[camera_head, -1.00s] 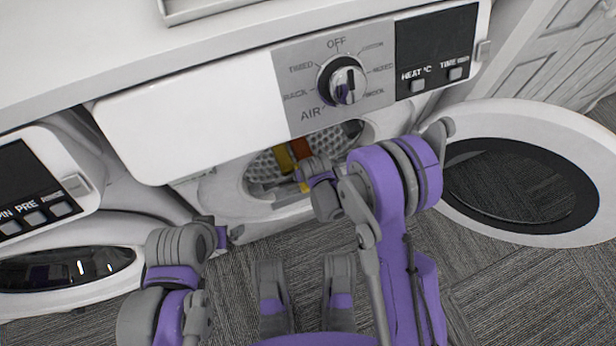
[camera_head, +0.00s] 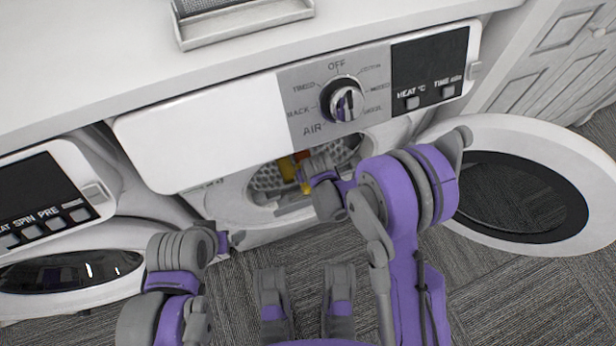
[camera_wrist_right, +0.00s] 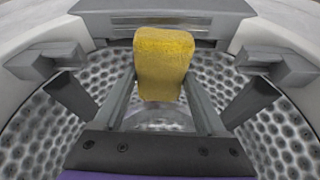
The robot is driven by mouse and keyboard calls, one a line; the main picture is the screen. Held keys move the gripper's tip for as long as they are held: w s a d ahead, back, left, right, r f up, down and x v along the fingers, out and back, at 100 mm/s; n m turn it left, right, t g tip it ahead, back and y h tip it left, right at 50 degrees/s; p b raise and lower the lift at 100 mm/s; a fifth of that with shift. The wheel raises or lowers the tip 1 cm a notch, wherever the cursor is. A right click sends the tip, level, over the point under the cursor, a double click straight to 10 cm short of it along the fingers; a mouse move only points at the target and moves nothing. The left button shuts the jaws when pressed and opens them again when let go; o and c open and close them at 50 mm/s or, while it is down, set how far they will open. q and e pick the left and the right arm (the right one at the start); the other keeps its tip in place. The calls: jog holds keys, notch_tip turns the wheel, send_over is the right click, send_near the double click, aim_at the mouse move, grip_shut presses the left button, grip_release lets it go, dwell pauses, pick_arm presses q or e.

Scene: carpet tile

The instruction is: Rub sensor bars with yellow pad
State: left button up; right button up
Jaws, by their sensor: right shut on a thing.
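The yellow pad (camera_wrist_right: 164,62) is held between the fingertips of my right gripper (camera_wrist_right: 160,90), which is shut on it inside the dryer drum. In the head view my right gripper (camera_head: 305,180) reaches into the drum opening, with yellow and orange patches beside it; I cannot tell which patch is the pad. In the right wrist view a grey slotted piece (camera_wrist_right: 165,19) with horizontal strips lies just beyond the pad; whether these are the sensor bars, or whether the pad touches them, is unclear. My left arm is bent at lower left; its gripper is not seen.
The perforated drum wall (camera_wrist_right: 270,140) surrounds the right gripper closely. The open round dryer door (camera_head: 562,150) stands to the right. The control panel with its knob (camera_head: 344,102) is above the opening. A tray (camera_head: 240,32) lies on top. Another machine (camera_head: 50,195) is at left.

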jog(key=shift+r+p, duration=0.8)
jog(key=shift+r, duration=0.7)
